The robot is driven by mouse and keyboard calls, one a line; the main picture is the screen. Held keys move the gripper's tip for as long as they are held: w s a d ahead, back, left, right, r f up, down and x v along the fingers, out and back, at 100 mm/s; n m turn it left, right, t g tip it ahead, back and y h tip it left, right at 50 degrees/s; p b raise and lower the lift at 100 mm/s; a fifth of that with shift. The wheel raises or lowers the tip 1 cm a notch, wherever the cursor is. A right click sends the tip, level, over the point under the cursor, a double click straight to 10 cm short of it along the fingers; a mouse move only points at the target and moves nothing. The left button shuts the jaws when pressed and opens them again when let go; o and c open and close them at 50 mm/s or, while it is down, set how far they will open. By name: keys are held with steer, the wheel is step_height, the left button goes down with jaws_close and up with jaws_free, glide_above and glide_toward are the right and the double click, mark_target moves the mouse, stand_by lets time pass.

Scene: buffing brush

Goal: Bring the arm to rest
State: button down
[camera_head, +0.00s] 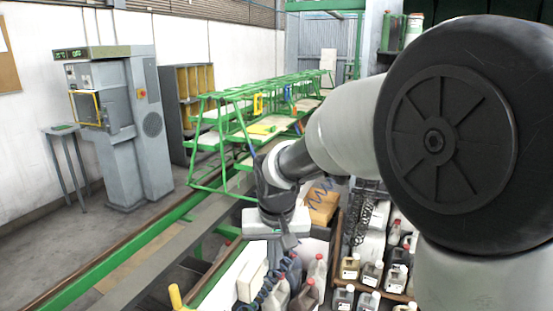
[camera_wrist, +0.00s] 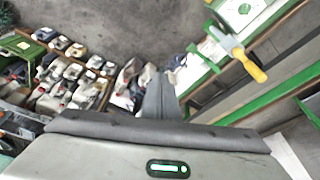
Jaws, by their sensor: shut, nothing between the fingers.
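My gripper (camera_head: 289,241) hangs at the end of my arm, pointing down, near the middle of the head view. It is over the area between the green-edged bench and the bottles. In the wrist view the dark fingers of my gripper (camera_wrist: 160,95) are together, with nothing between them. My arm reaches in from the right of the head view and hides part of the scene behind it.
Several bottles (camera_head: 372,272) stand on shelving at lower right. A yellow-handled tool (camera_wrist: 240,55) lies at the green-edged bench (camera_wrist: 215,62); its yellow end (camera_head: 175,296) shows in the head view. A grey machine (camera_head: 118,125) stands at left. Floor there is clear.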

steer(key=s+d+r+t, duration=0.1)
steer(key=s+d+r, duration=0.2)
steer(key=s+d, duration=0.2)
steer(key=s+d+r+p, duration=0.1)
steer(key=s+d+r, duration=0.3)
steer(key=s, duration=0.4)
steer(key=s+d+r+m+t, duration=0.1)
steer(key=s+d+r, duration=0.3)
steer(key=s, duration=0.3)
steer(key=shift+s+d+r+t+p, duration=0.2)
steer(key=shift+s+d+t+p, duration=0.15)
steer(key=shift+d, duration=0.55)
steer(key=shift+a, duration=0.15)
